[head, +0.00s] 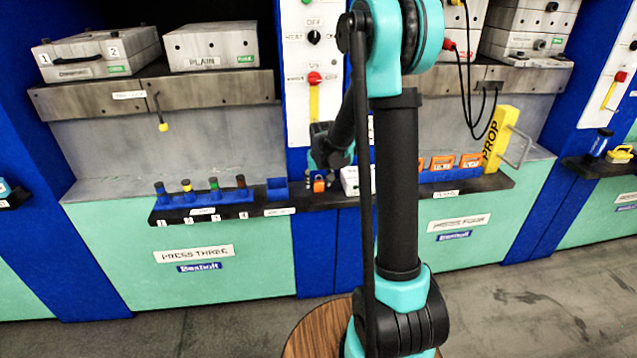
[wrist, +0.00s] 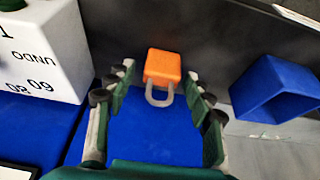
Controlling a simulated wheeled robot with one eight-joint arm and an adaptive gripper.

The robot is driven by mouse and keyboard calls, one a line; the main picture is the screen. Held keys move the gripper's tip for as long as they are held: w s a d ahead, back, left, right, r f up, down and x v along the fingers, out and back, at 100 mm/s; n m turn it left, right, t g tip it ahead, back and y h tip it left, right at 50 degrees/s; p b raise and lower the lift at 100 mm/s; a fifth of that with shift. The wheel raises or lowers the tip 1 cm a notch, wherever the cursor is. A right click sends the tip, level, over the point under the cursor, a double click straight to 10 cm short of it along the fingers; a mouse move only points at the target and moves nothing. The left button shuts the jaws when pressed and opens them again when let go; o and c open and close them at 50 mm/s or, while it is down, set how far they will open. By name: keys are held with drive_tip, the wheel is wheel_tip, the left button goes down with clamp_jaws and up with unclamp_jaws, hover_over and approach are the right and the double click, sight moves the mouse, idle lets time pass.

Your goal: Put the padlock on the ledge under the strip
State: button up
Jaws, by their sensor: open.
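The orange padlock (head: 319,184) with a pale shackle sits at the dark ledge (head: 297,203) in front of the blue column. It also shows in the wrist view (wrist: 162,66), where its shackle points down the picture. My gripper (head: 321,173) is just above the padlock in the head view. In the wrist view its open fingers (wrist: 158,76) lie to the left and right of the padlock, with a gap on both sides. The padlock is not gripped. I cannot tell which part the strip is.
A white box (wrist: 40,45) stands beside the gripper on one side, and an open blue bin (wrist: 278,92) on the other. Several capped bottles in a blue rack (head: 203,198) stand farther left on the ledge. A yellow prop (head: 500,138) stands at the right.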

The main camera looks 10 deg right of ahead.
drive_tip(key=v, duration=1.1)
drive_tip(key=s+d+f, duration=0.1)
drive_tip(key=s+f, duration=0.2)
drive_tip(key=s, duration=0.6)
drive_tip(key=s+d+f, duration=0.2)
drive_tip(key=s+f, duration=0.1)
drive_tip(key=s, duration=0.6)
drive_tip(key=s+d+f, duration=0.1)
drive_tip(key=s+f, duration=0.2)
drive_tip(key=s, duration=0.6)
drive_tip(key=shift+s+d, duration=0.15)
drive_tip(key=shift+s, duration=0.1)
drive_tip(key=shift+f, duration=0.1)
